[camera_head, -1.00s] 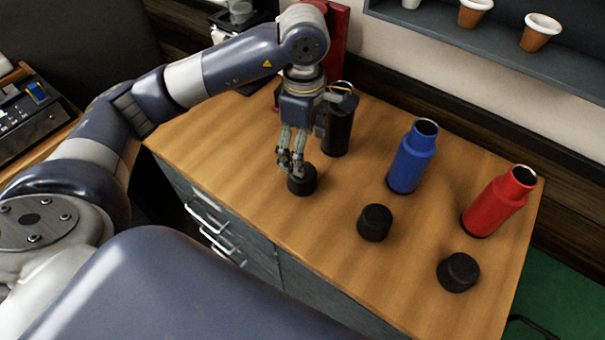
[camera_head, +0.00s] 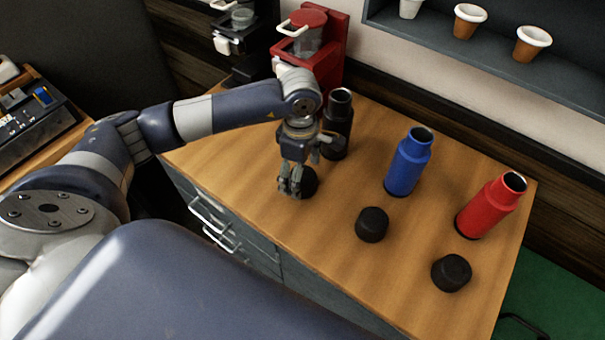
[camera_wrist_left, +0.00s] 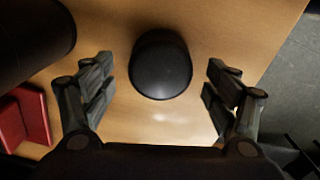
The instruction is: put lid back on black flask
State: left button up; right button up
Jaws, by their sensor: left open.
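The black flask (camera_head: 338,126) stands upright and uncapped on the wooden counter, just behind my left gripper. Part of it shows at the upper left of the left wrist view (camera_wrist_left: 32,40). A black lid (camera_head: 310,180) lies on the counter in front of the black flask, partly hidden by the gripper in the head view. My left gripper (camera_head: 290,190) is low over the counter at this lid. In the left wrist view, the lid (camera_wrist_left: 160,64) sits between and ahead of the open fingers (camera_wrist_left: 160,98), with gaps on both sides. My right gripper is not in view.
A blue flask (camera_head: 408,163) and a red flask (camera_head: 490,206) stand open to the right. Two more black lids (camera_head: 372,224) (camera_head: 451,272) lie before them. A red brewer (camera_head: 318,45) stands behind the black flask. The counter's front edge is close to the gripper.

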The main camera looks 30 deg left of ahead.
pick_arm(q)
jog(key=shift+d+f, duration=0.1)
jog(key=shift+f, duration=0.6)
jog(key=shift+c, duration=0.6)
jog(key=c, duration=1)
jog(key=shift+r, duration=0.1)
